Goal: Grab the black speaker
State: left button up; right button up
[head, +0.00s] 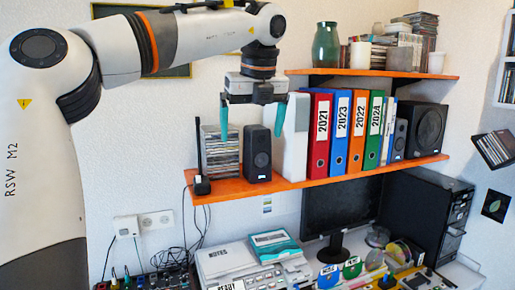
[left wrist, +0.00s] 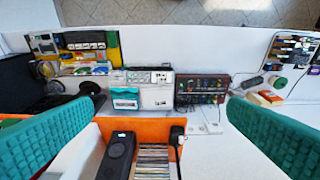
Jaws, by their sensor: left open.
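A small black speaker (head: 258,154) stands upright on the lower orange shelf (head: 225,188), near its left end. It also shows in the left wrist view (left wrist: 117,155), seen from above at the lower left of centre. My left gripper (head: 252,125) is open, pointing down, with its teal fingers just above the speaker and apart from it. In the left wrist view both fingers (left wrist: 158,110) are wide apart with nothing between their tips. The speaker lies nearer the left finger there. My right gripper is not in view.
A CD stack (head: 220,152) and a black handset with an antenna (head: 202,184) stand left of the speaker. A white box (head: 293,140) and binders (head: 318,135) stand close on its right. The upper shelf (head: 375,73) is above the binders. A cluttered desk lies below.

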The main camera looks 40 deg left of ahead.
aim_at(256, 166)
jog(key=i+j, duration=0.45)
jog(key=j, duration=0.15)
jog(key=i+j, duration=0.5)
